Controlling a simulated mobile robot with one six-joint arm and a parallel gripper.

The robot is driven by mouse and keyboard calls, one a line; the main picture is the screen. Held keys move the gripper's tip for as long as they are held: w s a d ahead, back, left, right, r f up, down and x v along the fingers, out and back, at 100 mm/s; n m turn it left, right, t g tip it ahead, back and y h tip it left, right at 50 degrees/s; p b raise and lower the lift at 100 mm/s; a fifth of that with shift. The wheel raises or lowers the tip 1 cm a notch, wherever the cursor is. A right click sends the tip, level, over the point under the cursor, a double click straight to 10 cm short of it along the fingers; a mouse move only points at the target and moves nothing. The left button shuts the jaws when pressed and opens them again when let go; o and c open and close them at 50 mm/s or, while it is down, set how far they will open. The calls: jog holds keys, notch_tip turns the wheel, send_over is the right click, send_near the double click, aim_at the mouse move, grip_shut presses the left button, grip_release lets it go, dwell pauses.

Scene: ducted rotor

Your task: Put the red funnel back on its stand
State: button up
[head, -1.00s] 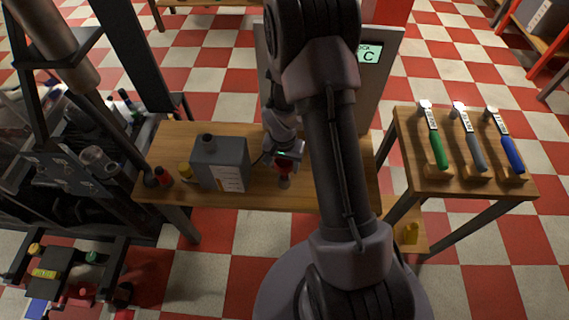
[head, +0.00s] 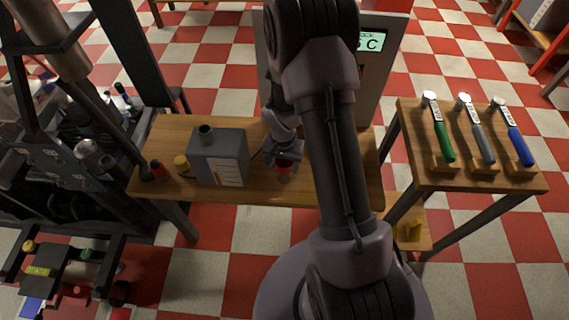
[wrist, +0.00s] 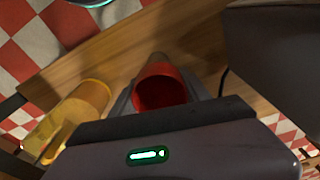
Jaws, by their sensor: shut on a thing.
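The red funnel (wrist: 160,90) is held between the two fingers of my gripper (wrist: 158,94) in the wrist view, its open mouth facing the camera. In the head view, my gripper (head: 284,158) is over the wooden bench, right of the grey can, and the funnel (head: 285,167) shows as a small red patch below it. A pale grey-brown piece shows beyond the funnel in the wrist view; I cannot tell whether it is the stand. I cannot tell whether the funnel touches anything below. My arm hides part of the bench.
The grey can (head: 219,160) stands close left of my gripper, with a yellow item (head: 182,163) and a red item (head: 159,170) further left. A panel with a lit display (head: 372,41) stands behind. A side table (head: 415,170) at right holds green, grey and blue-handled tools.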

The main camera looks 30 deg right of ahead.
jog(key=shift+f, duration=0.35)
jog(key=o, duration=1.4)
jog(key=shift+o, duration=0.2)
jog(key=shift+r, duration=0.1)
notch_tip(320, 180, up, 17)
jog(key=s+a+p, duration=0.1)
jog(key=p, duration=0.6)
jog(key=shift+r, duration=0.15)
